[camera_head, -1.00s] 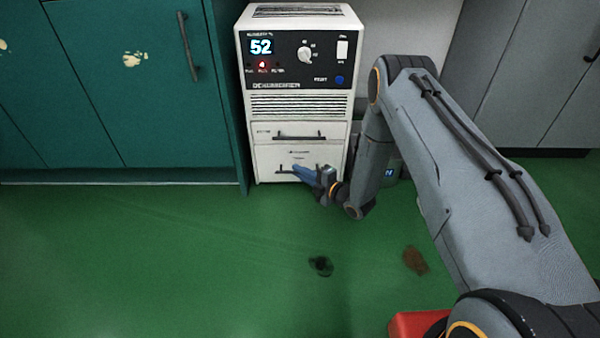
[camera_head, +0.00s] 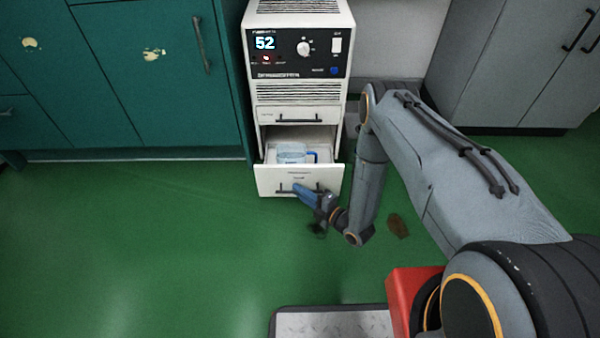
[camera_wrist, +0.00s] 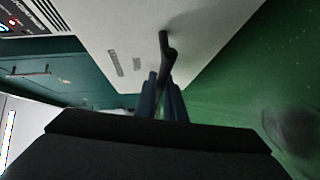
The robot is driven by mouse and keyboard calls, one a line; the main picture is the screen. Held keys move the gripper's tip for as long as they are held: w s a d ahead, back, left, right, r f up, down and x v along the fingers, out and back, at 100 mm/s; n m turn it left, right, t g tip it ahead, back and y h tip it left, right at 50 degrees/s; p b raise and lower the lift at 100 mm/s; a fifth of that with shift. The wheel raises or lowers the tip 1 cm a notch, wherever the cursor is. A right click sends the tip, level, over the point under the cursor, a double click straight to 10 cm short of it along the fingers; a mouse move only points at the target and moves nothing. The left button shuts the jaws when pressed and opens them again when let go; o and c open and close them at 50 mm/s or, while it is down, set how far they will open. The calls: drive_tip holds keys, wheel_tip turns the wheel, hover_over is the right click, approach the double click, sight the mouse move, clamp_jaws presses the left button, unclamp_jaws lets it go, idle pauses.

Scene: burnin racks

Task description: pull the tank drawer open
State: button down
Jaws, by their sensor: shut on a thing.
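The tank drawer (camera_head: 272,182) is the lower drawer of the white dehumidifier (camera_head: 297,100). It stands pulled out, and a clear, bluish tank (camera_head: 291,152) with a blue handle shows inside it. My gripper (camera_head: 300,189) is at the drawer front, shut on the dark bar handle (camera_head: 285,187). In the wrist view, my blue fingers (camera_wrist: 160,95) close around the handle (camera_wrist: 165,45), which stands out from the pale drawer front (camera_wrist: 120,35). The fingers hide part of the handle.
A shut upper drawer (camera_head: 298,115) sits above the open one. Teal cabinets (camera_head: 150,90) stand at the left and grey cabinets (camera_head: 510,60) at the right. The green floor (camera_head: 160,240) before the drawer is open, with a brown stain (camera_head: 398,226) on it.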

drive_tip(key=shift+s+p, duration=0.9)
drive_tip(key=shift+s, duration=1.05)
drive_tip(key=c, duration=2.1)
unclamp_jaws()
drive_tip(key=shift+d, duration=0.1)
drive_tip(key=p+v, duration=0.2)
drive_tip(key=v, duration=0.5)
drive_tip(key=shift+s+d, duration=0.15)
drive_tip(key=shift+s, duration=0.15)
